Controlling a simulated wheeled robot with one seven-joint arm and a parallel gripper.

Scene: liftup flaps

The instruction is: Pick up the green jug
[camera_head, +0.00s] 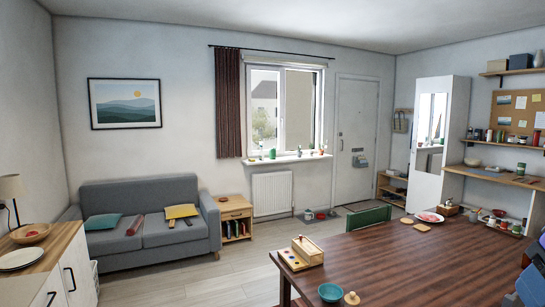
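A small green object (272,153) stands on the windowsill (288,160) across the room, and it may be the green jug. It is too small to tell a handle or spout. Another green item (312,146) is at the right end of the sill and may be a plant. My gripper is not in view, so its state does not show.
A dark wooden table (430,262) fills the lower right, with a teal bowl (330,292) and a wooden box (306,250) on it. A green chair (368,218) stands behind it. A grey sofa (150,225) and side table (236,212) line the wall. Floor (195,282) is clear at centre left.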

